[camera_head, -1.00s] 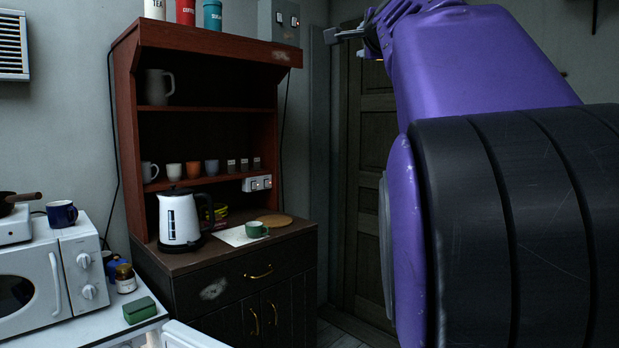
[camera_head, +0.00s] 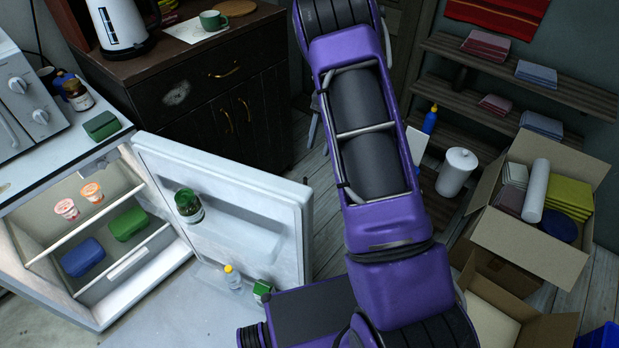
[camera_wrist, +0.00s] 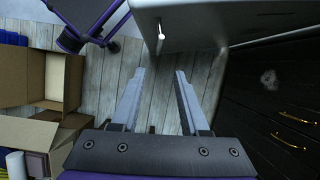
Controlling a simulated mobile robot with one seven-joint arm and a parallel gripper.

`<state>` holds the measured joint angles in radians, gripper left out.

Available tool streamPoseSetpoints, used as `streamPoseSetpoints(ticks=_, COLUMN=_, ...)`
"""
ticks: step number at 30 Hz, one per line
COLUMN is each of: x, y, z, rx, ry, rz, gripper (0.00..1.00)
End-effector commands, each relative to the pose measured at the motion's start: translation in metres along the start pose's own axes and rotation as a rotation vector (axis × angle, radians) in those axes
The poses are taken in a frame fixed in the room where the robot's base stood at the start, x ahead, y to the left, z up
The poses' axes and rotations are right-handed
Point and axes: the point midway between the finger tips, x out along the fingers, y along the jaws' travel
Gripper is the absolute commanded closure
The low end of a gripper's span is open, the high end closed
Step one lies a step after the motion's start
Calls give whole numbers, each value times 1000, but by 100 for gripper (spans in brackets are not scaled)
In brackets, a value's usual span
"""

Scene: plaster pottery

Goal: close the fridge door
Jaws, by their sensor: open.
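The white fridge (camera_head: 108,318) stands open at the left in the head view. Its door (camera_head: 255,185) is swung wide out to the right, with its inner shelves facing the camera. The door holds a dark green jar (camera_head: 188,206), a yellow-capped bottle (camera_head: 233,280) and a green carton (camera_head: 262,291). In the wrist view the pale door (camera_wrist: 225,22) fills the top right. My gripper (camera_wrist: 160,76) is open and empty, its fingertips just below the door's edge in the picture. I see no clear contact. My arm hides much of the head view's middle.
Cups (camera_head: 92,192) and boxes (camera_head: 82,257) sit inside the fridge. A dark cabinet (camera_head: 225,110) stands behind the door. Open cardboard boxes (camera_head: 535,235) and a shelf rack (camera_head: 560,95) are at the right. Wooden floor (camera_head: 312,165) shows between the door and cabinet.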

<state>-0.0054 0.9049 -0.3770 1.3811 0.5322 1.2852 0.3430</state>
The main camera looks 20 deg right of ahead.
Motion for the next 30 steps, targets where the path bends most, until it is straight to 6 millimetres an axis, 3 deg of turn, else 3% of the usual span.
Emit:
streamPoseSetpoints(ticks=5, x=24, y=1, z=2, rx=-1, ry=-13, rz=5, gripper=55)
streamPoseSetpoints(ticks=21, x=138, y=2, z=2, rx=0, ry=-9, rz=5, gripper=55)
streamPoseSetpoints(ticks=30, x=171, y=1, z=2, rx=0, ry=-6, rz=2, gripper=55)
